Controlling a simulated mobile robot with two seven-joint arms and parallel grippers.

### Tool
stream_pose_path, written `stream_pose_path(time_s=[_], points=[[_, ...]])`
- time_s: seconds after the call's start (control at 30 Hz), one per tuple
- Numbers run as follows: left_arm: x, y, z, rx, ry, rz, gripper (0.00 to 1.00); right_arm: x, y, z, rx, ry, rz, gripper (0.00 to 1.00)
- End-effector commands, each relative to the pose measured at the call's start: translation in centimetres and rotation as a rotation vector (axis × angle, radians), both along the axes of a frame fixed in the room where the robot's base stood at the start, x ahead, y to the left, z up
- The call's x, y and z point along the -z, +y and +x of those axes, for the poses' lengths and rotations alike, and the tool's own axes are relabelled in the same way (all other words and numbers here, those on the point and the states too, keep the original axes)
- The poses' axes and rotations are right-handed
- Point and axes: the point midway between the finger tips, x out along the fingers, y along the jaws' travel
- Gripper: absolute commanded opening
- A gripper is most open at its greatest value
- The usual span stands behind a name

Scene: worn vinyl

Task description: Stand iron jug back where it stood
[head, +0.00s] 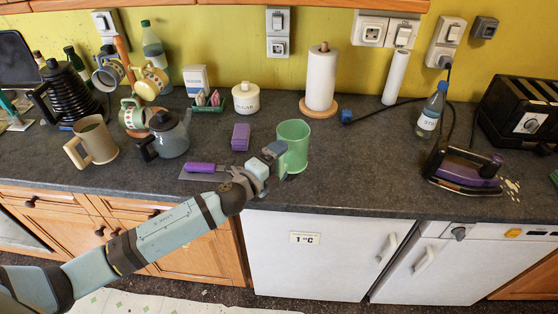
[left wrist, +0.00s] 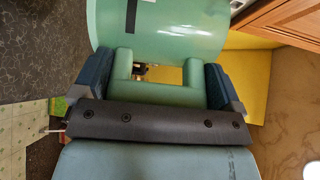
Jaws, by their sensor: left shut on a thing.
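A green jug (head: 293,146) is at the middle of the counter, upright, with its open top facing up. My left gripper (head: 269,163) is shut on its handle, on the jug's left front side. In the left wrist view the jug (left wrist: 155,28) fills the top, and its handle (left wrist: 155,95) sits between the two fingers (left wrist: 152,88). I cannot tell whether the jug's base touches the counter. A purple and black iron (head: 466,170) lies on the counter at the right. My right gripper is not in view.
The dark counter (head: 360,170) is clear between the jug and the iron. A paper towel roll (head: 321,80) stands behind the jug. A purple box (head: 240,137), a trowel-like tool (head: 203,170) and a grey teapot (head: 170,135) are to the left. A blue-capped bottle (head: 431,112) stands behind the iron.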

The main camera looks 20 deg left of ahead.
Motion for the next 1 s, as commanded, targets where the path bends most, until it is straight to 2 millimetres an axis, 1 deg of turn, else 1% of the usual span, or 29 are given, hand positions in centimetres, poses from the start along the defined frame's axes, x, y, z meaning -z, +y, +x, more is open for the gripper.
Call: stream_pose_path(time_s=[0.4,0.6,0.77,1.0], points=[[3.7,0.0,0.0,0.0,-0.001,-0.001,0.35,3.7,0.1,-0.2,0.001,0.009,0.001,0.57],[5.3,0.0,0.0,-0.001,-0.001,-0.001,0.35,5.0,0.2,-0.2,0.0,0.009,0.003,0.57],[5.6,0.0,0.0,-0.001,-0.001,-0.001,0.35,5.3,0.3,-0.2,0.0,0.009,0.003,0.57],[5.6,0.0,0.0,-0.001,-0.001,0.0,0.35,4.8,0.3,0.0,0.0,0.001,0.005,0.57]])
